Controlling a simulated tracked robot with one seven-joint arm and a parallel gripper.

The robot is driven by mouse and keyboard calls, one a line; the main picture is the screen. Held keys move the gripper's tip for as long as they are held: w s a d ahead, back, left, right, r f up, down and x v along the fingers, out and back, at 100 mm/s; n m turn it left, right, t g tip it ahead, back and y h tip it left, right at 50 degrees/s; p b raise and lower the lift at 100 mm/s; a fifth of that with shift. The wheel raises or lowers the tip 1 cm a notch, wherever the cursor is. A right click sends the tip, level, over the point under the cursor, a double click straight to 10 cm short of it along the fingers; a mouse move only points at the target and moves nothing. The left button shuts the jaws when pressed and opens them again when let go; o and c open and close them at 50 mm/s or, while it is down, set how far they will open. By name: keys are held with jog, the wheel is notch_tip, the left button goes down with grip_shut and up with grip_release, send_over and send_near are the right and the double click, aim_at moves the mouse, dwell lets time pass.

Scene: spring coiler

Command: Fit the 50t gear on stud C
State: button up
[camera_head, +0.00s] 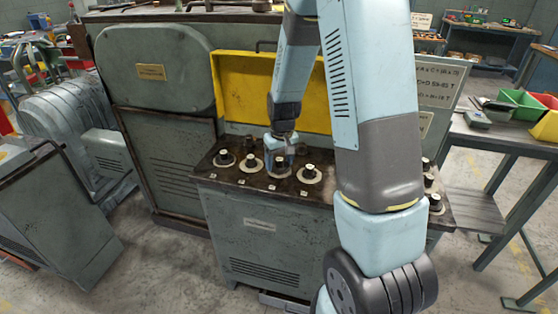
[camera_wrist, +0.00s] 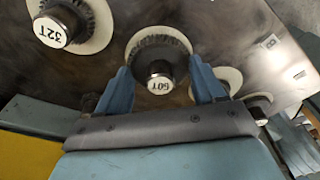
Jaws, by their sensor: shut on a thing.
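The dark toothed 50t gear (camera_wrist: 160,50) shows in the wrist view, with a black hub and a white cap whose upside-down label seems to read 50T. A pale round disc shows around it. My gripper (camera_wrist: 164,88) has one blue finger on each side of the gear and is shut on it. In the head view my gripper (camera_head: 283,151) is low over the dark bench top, among the row of hubs, and largely hides the gear. I cannot tell whether the gear rests on the top or is just above it. I cannot make out which stud is C.
Other hubs on pale discs (camera_head: 309,172) stand along the bench top. A yellow panel (camera_head: 240,90) rises behind. A side table (camera_head: 500,135) with bins is at right.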

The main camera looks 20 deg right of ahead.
jog(key=shift+f, duration=0.35)
dwell(0.4)
jog(key=o, duration=1.4)
notch_tip(320, 180, up, 26)
jog(key=s, duration=0.1)
jog(key=shift+s+r, duration=0.25)
dwell(0.7)
jog(key=shift+d, duration=0.1)
dwell(0.4)
